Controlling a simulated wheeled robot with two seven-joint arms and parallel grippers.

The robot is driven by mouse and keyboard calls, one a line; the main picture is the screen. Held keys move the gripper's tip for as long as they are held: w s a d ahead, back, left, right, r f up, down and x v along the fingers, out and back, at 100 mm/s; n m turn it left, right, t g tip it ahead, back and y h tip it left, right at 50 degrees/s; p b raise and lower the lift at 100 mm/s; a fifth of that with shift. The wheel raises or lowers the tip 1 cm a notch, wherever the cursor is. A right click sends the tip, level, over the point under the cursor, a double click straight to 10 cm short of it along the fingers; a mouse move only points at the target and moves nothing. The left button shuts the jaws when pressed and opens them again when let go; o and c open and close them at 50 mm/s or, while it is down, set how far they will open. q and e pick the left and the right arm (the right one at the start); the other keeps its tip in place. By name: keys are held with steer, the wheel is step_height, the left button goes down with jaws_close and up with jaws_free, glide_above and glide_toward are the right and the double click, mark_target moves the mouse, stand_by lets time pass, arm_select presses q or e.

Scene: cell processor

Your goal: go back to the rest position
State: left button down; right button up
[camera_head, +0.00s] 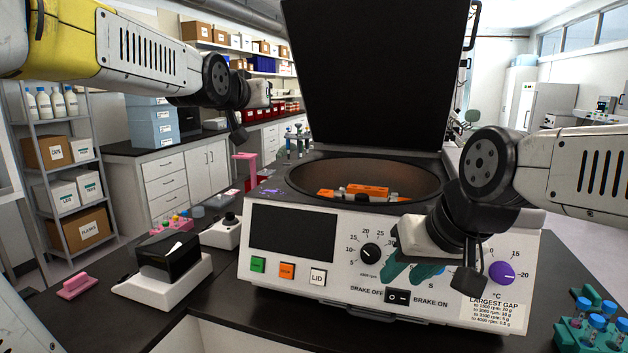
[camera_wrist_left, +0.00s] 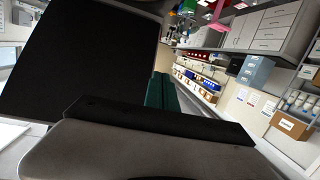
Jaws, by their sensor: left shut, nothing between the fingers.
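My left arm reaches in from the upper left in the head view and ends beside the raised centrifuge lid (camera_head: 375,75). Its fingers do not show clearly there. In the left wrist view my left gripper (camera_wrist_left: 165,92) shows teal fingers, shut and empty, with the dark lid (camera_wrist_left: 80,55) to their left. My right gripper (camera_head: 412,272) has teal fingers low in front of the centrifuge's control panel (camera_head: 330,275). I cannot tell whether they are open or shut. No object shows clearly in them.
The centrifuge bowl (camera_head: 300,178) is open, with orange rotor parts (camera_head: 368,190) inside. A teal tube rack (camera_head: 590,335) stands at the bottom right of the black bench. A white device with a dark top (camera_head: 165,280) and a pink block (camera_head: 77,287) sit at left. Shelves stand behind.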

arm_select(q)
steer(key=s+a+f+g, duration=0.2)
steer(key=s+f+g, duration=0.7)
steer(key=s+f, duration=1.5)
steer(key=s, duration=0.2)
steer(key=shift+s+a+n+y, duration=0.2)
steer(key=shift+s+n+y, duration=0.2)
